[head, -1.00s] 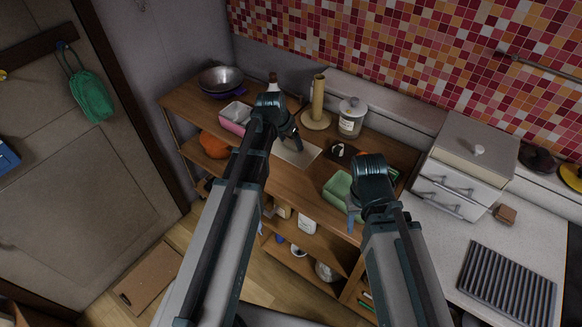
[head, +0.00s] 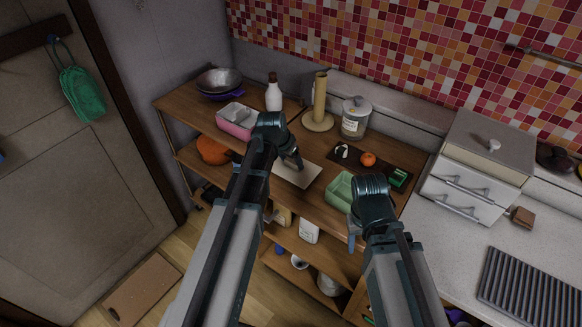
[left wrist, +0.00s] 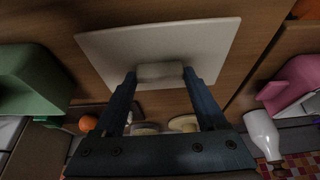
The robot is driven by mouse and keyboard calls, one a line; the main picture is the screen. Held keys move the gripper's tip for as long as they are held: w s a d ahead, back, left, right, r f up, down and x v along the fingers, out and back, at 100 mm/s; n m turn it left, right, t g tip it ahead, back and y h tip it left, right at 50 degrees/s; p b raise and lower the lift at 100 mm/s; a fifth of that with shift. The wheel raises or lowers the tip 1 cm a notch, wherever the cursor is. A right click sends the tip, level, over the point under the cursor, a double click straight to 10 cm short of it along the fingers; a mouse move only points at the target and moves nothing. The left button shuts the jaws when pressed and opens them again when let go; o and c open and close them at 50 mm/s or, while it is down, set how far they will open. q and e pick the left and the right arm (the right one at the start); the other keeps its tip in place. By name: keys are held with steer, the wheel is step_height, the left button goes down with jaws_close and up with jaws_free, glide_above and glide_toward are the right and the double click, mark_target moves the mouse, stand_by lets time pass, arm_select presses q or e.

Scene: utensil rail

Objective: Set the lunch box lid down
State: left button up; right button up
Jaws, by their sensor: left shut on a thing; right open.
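A flat pale lid (head: 309,171) is over the wooden shelf unit's top, between a pink box (head: 235,128) and a green box (head: 339,191). My left gripper (head: 294,163) is above the lid. In the left wrist view, my left gripper (left wrist: 160,76) is shut on the small raised grip of the lid (left wrist: 208,40). The lid looks about level with the top; I cannot tell whether it touches it. My right gripper (head: 354,238) is open and empty, in front of the green box near the unit's front edge.
Behind the lid stand a white bottle (head: 273,97), a paper towel holder (head: 320,97) and a glass canister (head: 355,118). A dark board (head: 350,163) with an orange fruit (head: 368,159) lies behind the green box. Metal bowls (head: 219,81) sit at the far left.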

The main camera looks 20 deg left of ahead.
arm_select(q)
steer(key=shift+f, duration=0.35)
arm_select(e)
steer(key=shift+f, duration=0.4)
arm_select(q)
steer(key=shift+f, duration=0.15)
arm_select(e)
steer(key=shift+f, duration=0.1)
arm_select(q)
steer(key=o, duration=1.3)
